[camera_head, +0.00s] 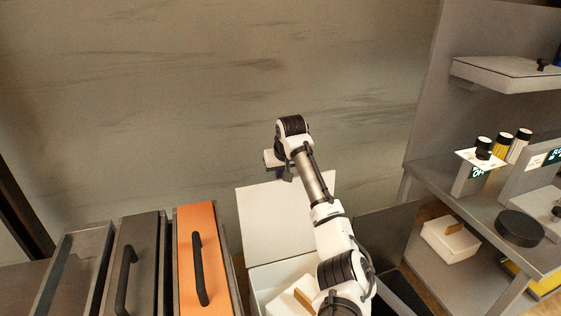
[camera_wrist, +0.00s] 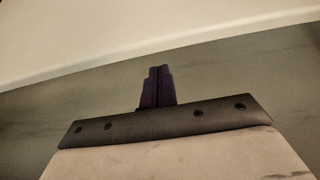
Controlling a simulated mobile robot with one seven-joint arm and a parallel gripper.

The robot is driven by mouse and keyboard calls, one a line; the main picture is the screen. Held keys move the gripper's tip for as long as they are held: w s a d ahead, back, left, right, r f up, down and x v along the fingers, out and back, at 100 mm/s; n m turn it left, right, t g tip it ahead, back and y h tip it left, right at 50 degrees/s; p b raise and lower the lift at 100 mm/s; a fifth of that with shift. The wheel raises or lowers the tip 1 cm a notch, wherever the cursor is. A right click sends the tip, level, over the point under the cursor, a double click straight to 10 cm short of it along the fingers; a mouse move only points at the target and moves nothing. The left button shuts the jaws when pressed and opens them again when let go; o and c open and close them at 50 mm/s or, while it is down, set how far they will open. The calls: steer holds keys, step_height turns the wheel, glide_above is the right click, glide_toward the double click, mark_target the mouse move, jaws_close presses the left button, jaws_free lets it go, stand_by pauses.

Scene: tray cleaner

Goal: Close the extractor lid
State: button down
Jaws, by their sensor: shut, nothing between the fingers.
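A white box (camera_head: 262,277) stands low in front of the wall in the head view. Its white lid (camera_head: 262,222) is raised and stands nearly upright at the back. This looks like the extractor lid, though no label shows. My gripper (camera_head: 275,172) is above the lid's top edge, near the wall; whether it touches the lid cannot be told. In the wrist view my gripper's dark fingers (camera_wrist: 157,85) are together with nothing between them. A pale surface (camera_wrist: 130,30) with a straight edge lies beyond them, likely the lid. My arm hides the box's right part.
An orange front (camera_head: 210,255) and dark fronts (camera_head: 140,260) with black handles are at the left. A dark raised panel (camera_head: 390,232) stands right of the box.

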steer(key=s, duration=0.1)
steer(key=s+d, duration=0.1)
steer(key=shift+s+f+p, duration=0.15)
steer(key=shift+s+p, duration=0.2)
steer(key=shift+s, duration=0.05)
stand_by(0.3)
